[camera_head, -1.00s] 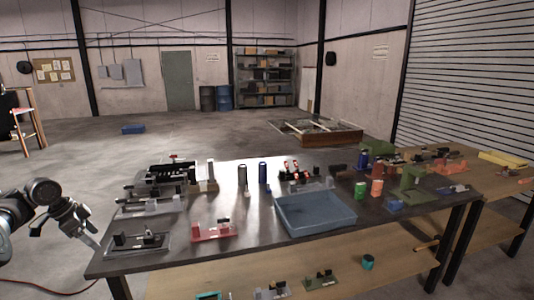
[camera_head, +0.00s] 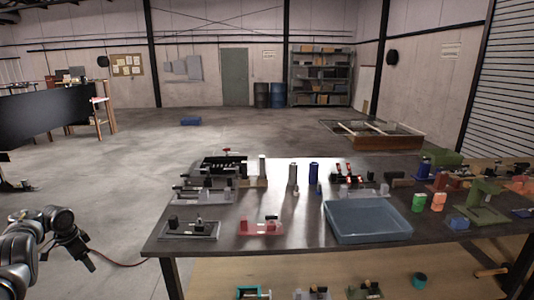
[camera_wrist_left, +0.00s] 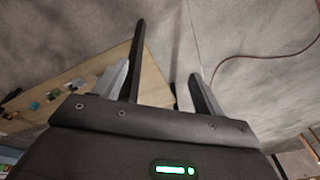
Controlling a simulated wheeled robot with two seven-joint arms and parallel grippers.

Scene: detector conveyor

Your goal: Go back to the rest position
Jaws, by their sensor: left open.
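My left gripper (camera_head: 88,262) is at the lower left in the head view, out to the left of the table and apart from it. It is open and empty. In the left wrist view its two fingers (camera_wrist_left: 158,88) stand apart, with bare floor and the table's lower shelf behind them. My right gripper is not in view.
A dark work table (camera_head: 270,218) holds a blue tray (camera_head: 368,236), a red fixture (camera_head: 261,227), grey fixtures, dark cylinders and several small parts. A lower shelf (camera_head: 230,275) carries more parts. The floor (camera_head: 100,190) left of the table is clear around my arm.

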